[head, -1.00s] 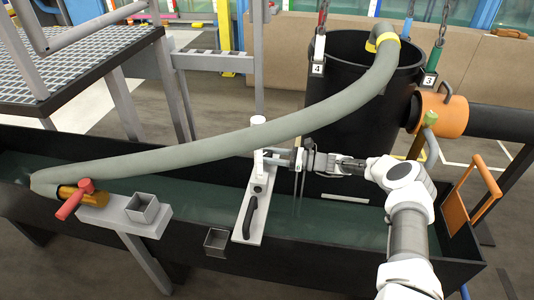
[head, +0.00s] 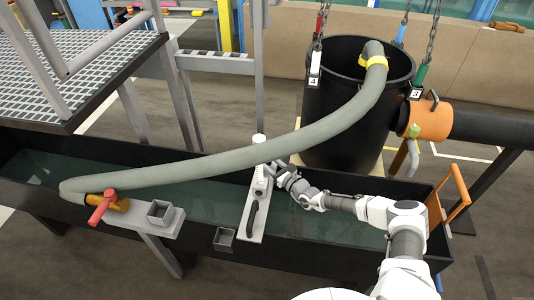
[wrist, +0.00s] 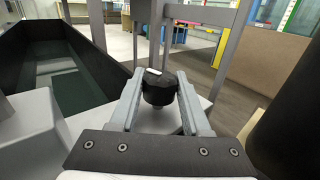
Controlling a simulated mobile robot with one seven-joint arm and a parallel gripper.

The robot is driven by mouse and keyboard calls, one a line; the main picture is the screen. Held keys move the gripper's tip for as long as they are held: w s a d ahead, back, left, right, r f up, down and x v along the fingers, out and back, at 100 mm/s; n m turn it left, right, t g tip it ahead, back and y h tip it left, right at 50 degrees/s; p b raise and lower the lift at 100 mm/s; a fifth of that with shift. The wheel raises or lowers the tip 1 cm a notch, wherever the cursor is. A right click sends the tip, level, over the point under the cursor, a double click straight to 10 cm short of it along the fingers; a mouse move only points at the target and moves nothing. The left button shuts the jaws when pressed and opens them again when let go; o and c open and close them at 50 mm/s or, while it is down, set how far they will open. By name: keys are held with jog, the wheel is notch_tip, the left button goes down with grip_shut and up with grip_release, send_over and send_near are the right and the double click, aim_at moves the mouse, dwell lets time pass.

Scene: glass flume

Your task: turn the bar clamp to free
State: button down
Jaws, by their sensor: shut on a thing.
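The bar clamp shows in the wrist view as a dark, many-sided knob (wrist: 158,88) with a white mark on top. My gripper (wrist: 160,76) is shut on it, one finger on each side. In the head view my gripper (head: 273,172) is at the upper end of a pale crossbar (head: 245,234) lying over the flume, close beside a white post (head: 262,185). The knob itself is too small and covered to make out there. A black handle (head: 252,217) sits lower on the crossbar.
A grey hose (head: 230,160) arches over the crossbar from the black tank (head: 330,110) to the flume's left part. A red-handled valve (head: 103,207) and an open square socket (head: 160,212) stand left. The flume (head: 320,255) holds water.

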jog(key=shift+m+t+h+p, duration=0.5)
jog(key=shift+t+h, duration=0.1)
jog(key=shift+h, duration=0.2)
jog(key=shift+c, duration=1.9)
grip_release()
jog(key=p+v, duration=0.2)
jog(key=v, duration=1.5)
jog(key=shift+p, duration=0.3)
jog(key=shift+s+d, duration=0.1)
jog(key=shift+s, duration=0.05)
